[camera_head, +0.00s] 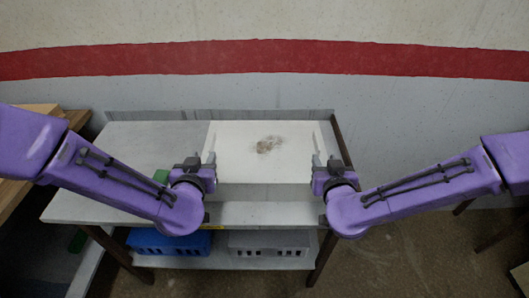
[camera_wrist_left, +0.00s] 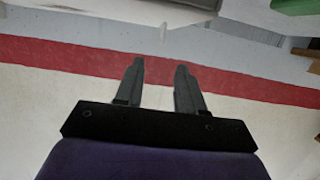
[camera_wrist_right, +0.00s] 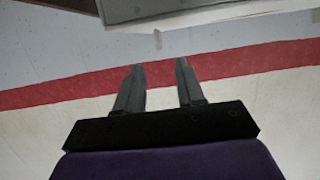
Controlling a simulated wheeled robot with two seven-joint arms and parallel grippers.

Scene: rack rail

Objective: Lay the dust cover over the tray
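A white, flat rectangular piece (camera_head: 240,165) with a brown smudge near its middle lies on the right part of the grey table. Narrow raised strips run along its left and right sides. I cannot tell whether it is the dust cover, the tray, or the cover lying on the tray. My left gripper (camera_head: 207,160) is near its front left corner, and my right gripper (camera_head: 318,162) is near its front right corner. In the left wrist view (camera_wrist_left: 161,68) and the right wrist view (camera_wrist_right: 158,66) the fingers are apart with nothing between them.
A blue crate (camera_head: 160,242) and a grey crate (camera_head: 268,242) stand on the lower shelf. A green item (camera_head: 161,176) is by my left arm.

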